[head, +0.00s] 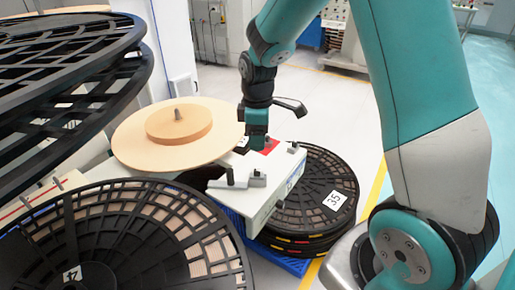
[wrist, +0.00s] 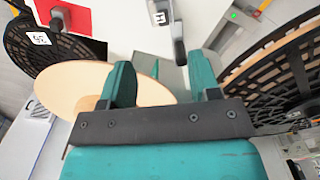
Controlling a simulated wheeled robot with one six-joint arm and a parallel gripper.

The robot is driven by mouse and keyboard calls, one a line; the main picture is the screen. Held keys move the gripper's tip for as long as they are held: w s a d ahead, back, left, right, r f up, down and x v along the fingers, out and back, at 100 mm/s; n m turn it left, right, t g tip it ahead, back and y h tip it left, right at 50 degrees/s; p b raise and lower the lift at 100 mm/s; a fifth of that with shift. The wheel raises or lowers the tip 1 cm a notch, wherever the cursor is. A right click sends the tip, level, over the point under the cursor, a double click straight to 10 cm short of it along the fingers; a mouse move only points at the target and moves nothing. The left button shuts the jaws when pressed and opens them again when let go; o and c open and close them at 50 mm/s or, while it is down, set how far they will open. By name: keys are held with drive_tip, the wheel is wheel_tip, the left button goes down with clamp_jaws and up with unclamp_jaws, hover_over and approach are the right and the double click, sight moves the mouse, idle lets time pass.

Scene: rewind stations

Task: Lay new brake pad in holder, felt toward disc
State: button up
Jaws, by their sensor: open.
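My gripper (head: 256,143) points down over the white machine housing (head: 262,196), beside the large tan disc (head: 140,136). In the wrist view its two teal fingers (wrist: 163,80) are apart, with the tan disc (wrist: 78,88) behind the left one. A grey part (wrist: 172,74) shows between the fingers; I cannot tell whether it is the holder, and no pad is clearly held. A black lever (wrist: 178,42) stands just beyond. I cannot pick out the brake pad or its felt face in either view.
A red plate (head: 270,146) with a dark knob lies on the housing. A black reel labelled 35 (head: 312,190) stands to the right. Another black reel (head: 125,235) is in front, and more black discs (head: 60,75) overhang at left. Open floor (head: 330,110) lies behind.

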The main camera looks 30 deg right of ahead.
drive_tip(key=s+a+r+m+y, duration=0.1)
drive_tip(key=s+a+r, duration=0.3)
drive_tip(key=s, duration=0.3)
drive_tip(key=s+a+r+m+y, duration=0.1)
drive_tip(key=s+a+r, duration=0.3)
drive_tip(key=s+a, duration=0.3)
drive_tip(key=s+a+r+m+y, duration=0.1)
drive_tip(key=s+a+r+y, duration=0.1)
drive_tip(key=s+a+r, duration=0.2)
drive_tip(key=s+a, duration=0.2)
drive_tip(key=s, duration=0.2)
drive_tip(key=shift+s+a+r, duration=0.15)
drive_tip(key=shift+s+r, duration=0.1)
drive_tip(key=shift+s, duration=0.15)
